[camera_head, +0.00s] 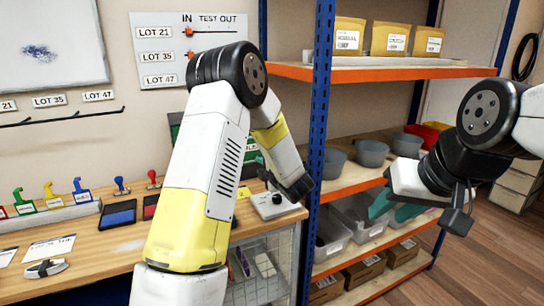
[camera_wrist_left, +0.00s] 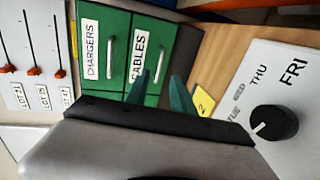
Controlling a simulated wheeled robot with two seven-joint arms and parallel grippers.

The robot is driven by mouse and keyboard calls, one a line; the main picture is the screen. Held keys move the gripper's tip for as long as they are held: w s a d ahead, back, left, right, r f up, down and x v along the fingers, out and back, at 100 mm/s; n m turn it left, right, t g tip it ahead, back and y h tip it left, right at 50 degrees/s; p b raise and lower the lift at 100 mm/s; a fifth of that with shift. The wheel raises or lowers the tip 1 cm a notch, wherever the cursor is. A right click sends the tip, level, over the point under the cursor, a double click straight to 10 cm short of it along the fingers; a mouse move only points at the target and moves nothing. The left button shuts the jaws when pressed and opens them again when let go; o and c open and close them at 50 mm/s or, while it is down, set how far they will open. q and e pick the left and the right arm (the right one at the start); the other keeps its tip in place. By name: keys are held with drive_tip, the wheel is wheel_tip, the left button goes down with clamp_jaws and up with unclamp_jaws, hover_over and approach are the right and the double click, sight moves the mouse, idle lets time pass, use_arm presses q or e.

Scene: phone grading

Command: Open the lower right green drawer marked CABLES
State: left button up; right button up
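The green drawer cabinet shows close up in the left wrist view, turned sideways. Its CABLES drawer (camera_wrist_left: 145,42) lies beside the CHARGERS drawer (camera_wrist_left: 92,70). Both look shut. The CABLES drawer has a pale metal handle (camera_wrist_left: 159,58). My left gripper (camera_wrist_left: 160,80) is open, its two teal fingers apart and empty, with the fingertips near the handle; I cannot tell if they touch it. In the head view my left arm hides most of the cabinet (camera_head: 175,122). My right gripper (camera_head: 395,208) looks open and empty, in front of the shelf.
A white box with a dial (camera_wrist_left: 272,122) stands on the desk close to my left gripper, beside a yellow card (camera_wrist_left: 203,102). Stamps and ink pads (camera_head: 118,214) are on the wooden desk. A blue and orange shelf rack (camera_head: 322,110) with bins stands to the right.

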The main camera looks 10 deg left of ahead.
use_arm(q)
drive_tip(key=x, duration=0.8)
drive_tip(key=shift+f, duration=0.1)
clamp_jaws()
idle(1.3)
